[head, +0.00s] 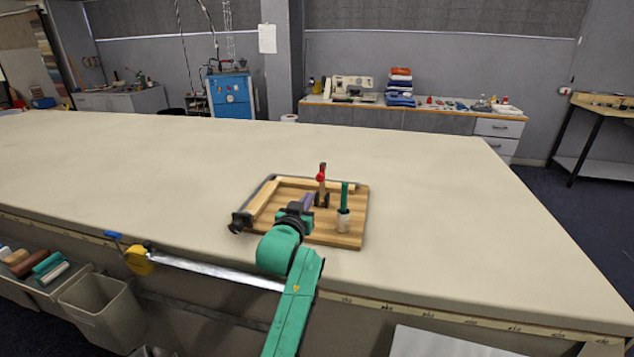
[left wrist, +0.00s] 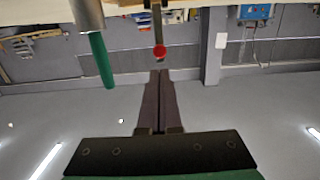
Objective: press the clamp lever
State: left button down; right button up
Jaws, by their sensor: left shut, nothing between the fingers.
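The toggle clamp (head: 321,188) stands upright on a wooden board, its lever topped by a red knob (head: 321,177). In the left wrist view, which looks upside down, the red knob (left wrist: 160,52) appears just beyond my fingertips, with a small gap in the picture. My left gripper (head: 309,199) is shut and empty, its dark fingers together beside the clamp. It also shows in the left wrist view (left wrist: 159,72). I cannot tell whether it touches the clamp. My right gripper is not in view.
The cloth table (head: 450,220) around the board is clear.

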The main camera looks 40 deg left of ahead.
aim_at(319, 178)
pick_arm(q)
jog(key=p+x, duration=0.1)
jog(key=x, duration=0.9)
jog(key=shift+r, duration=0.1)
jog(key=shift+s, duration=0.1)
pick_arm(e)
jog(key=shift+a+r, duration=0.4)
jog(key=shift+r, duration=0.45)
pick_arm(q)
jog(key=shift+p, duration=0.3)
